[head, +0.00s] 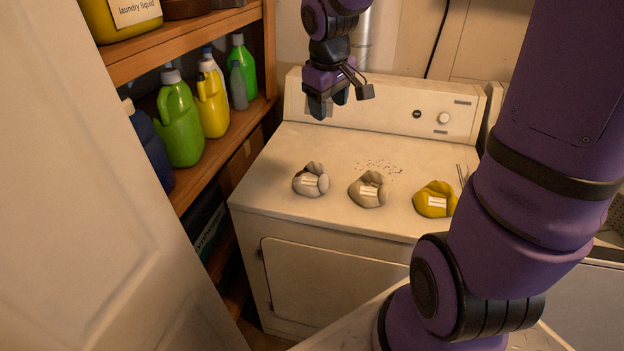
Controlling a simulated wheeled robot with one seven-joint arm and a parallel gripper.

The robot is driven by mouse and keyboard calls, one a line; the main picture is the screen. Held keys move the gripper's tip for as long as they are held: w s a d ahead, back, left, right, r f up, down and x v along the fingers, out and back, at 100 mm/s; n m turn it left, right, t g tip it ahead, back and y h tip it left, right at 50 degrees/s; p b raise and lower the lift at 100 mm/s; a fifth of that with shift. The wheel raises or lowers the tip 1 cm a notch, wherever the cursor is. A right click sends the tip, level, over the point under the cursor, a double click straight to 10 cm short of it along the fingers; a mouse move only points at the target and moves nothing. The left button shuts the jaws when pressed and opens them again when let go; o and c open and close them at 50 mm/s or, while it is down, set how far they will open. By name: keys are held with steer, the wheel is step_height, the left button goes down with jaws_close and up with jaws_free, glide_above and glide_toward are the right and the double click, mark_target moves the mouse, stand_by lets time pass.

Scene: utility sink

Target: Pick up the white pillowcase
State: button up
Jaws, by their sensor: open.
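Three crumpled cloth bundles with small labels lie in a row on top of the dryer (290,150). The left bundle (311,180) is whitish-grey, the middle bundle (368,189) is beige, and the right bundle (435,199) is yellow. The label print is too small to read, so I cannot tell for sure which one is the white pillowcase; the left one looks palest. My gripper (331,104) is open and empty. It hangs near the dryer's back panel, above and behind the bundles, touching none of them.
A wooden shelf (225,137) on the left holds a green jug (179,122), a yellow jug (212,103) and other bottles. A white door (90,200) fills the left foreground. Dark specks (380,166) lie behind the middle bundle. My arm covers the right side.

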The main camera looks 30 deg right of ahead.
mark_target(316, 162)
steer(key=w+d+f, duration=0.1)
steer(key=w+f, duration=0.2)
steer(key=f, duration=0.3)
steer(key=w+d+f+n+y, duration=0.1)
steer(key=w+f, duration=0.2)
steer(key=f, duration=0.3)
steer(key=w+d+f+g+y, duration=0.1)
steer(key=w+d+f, duration=0.1)
steer(key=f, duration=0.4)
steer(key=shift+w+n, duration=0.3)
steer(key=shift+w, duration=0.5)
steer(key=shift+w+a+f, duration=0.15)
steer(key=shift+a+f, duration=0.05)
steer(key=shift+f, duration=1.1)
steer(key=shift+w+a+f, duration=0.1)
steer(key=shift+a+f, duration=0.05)
steer(key=shift+f, duration=1.15)
steer(key=shift+c, duration=0.3)
steer(key=c, duration=0.9)
